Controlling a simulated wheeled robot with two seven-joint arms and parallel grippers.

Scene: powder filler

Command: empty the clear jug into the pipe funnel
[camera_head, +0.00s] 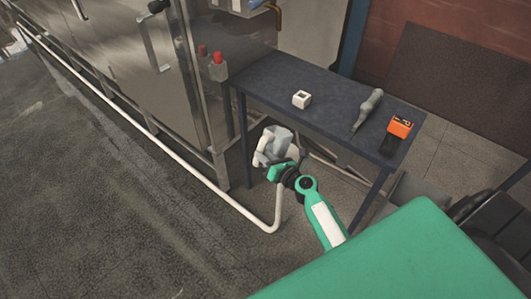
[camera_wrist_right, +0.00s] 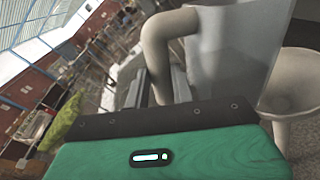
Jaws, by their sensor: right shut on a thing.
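The clear jug (camera_head: 279,143) is a grey, see-through vessel with a pale handle, held off the floor beside the table's left end. My right gripper (camera_head: 275,169) is shut on the jug at its handle side. In the right wrist view the jug (camera_wrist_right: 235,65) and its curved handle (camera_wrist_right: 158,60) rise just beyond the gripper body. The pipe funnel (camera_wrist_right: 297,95) is a pale, open bowl at the right of that view, partly behind the jug. In the head view the funnel is not clearly visible. The jug's contents cannot be made out. My left gripper is not in view.
A white pipe (camera_head: 150,128) runs along the floor and bends up below my right gripper. A dark table (camera_head: 330,112) bears a white block (camera_head: 301,99), a grey tool (camera_head: 368,108) and an orange device (camera_head: 399,128). A steel machine (camera_head: 150,60) stands at the left.

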